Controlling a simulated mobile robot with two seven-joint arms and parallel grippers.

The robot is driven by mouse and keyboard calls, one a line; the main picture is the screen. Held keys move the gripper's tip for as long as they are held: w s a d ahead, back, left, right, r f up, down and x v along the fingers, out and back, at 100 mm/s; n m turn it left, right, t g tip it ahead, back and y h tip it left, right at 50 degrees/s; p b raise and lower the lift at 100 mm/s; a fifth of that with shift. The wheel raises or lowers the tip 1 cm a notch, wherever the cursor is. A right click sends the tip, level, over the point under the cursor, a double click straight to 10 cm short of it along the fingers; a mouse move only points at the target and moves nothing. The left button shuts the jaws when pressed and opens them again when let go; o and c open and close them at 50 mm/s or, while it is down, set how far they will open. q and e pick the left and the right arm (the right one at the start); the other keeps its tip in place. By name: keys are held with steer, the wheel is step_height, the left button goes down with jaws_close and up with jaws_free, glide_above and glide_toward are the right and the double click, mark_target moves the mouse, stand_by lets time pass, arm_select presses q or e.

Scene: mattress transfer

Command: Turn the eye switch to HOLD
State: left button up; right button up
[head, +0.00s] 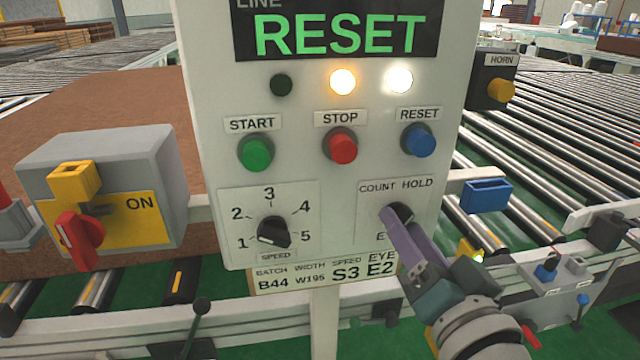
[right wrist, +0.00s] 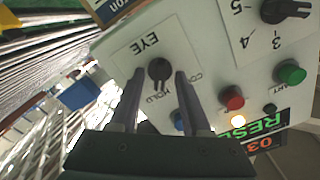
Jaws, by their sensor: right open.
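The eye switch is a dark round knob (right wrist: 159,69) on a light plate marked COUNT, HOLD and EYE, at the lower right of the white control panel (head: 210,140). In the head view the knob (head: 402,211) is partly covered by my fingers. My right gripper (head: 391,217) reaches it from below right. In the right wrist view my right gripper (right wrist: 159,74) is open, with one finger on each side of the knob. I cannot tell whether they touch it. The knob's bar appears to lie towards the HOLD lettering, but its exact setting is unclear. My left gripper is out of view.
Close to the switch are the blue RESET button (head: 418,140), red STOP button (head: 340,146) and black speed dial (head: 273,233). A grey box (head: 100,160) with a red handle stands left. A blue bracket (head: 486,196) juts out right, before roller conveyors (head: 540,130).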

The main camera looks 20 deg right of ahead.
steer(key=v, duration=0.9)
steer(key=shift+s+b, duration=0.3)
steer(key=shift+b, duration=0.05)
steer(key=shift+a, duration=0.1)
